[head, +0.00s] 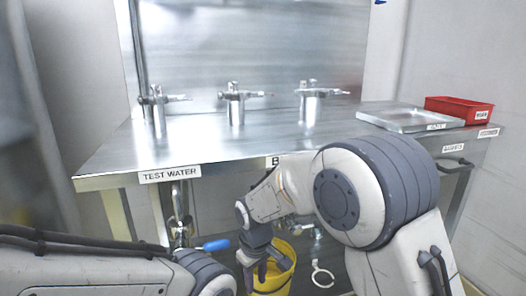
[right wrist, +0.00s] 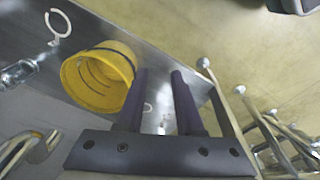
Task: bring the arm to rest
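My right arm reaches down in front of the metal table, and its gripper (head: 257,267) hangs beside or in front of the yellow bucket (head: 280,272). In the right wrist view the two dark fingers of this gripper (right wrist: 158,75) stand apart with nothing held between them. The bucket (right wrist: 92,82) shows just left of the fingers there; I cannot tell whether they touch it. My left arm (head: 100,273) crosses the lower left of the head view; its gripper is out of the picture.
The metal table (head: 200,150) carries several upright metal taps (head: 236,108), a shallow tray (head: 408,118) and a red bin (head: 459,110). Below its front edge are a blue-handled valve (head: 216,245) and a white ring (head: 322,277). Walls stand close on both sides.

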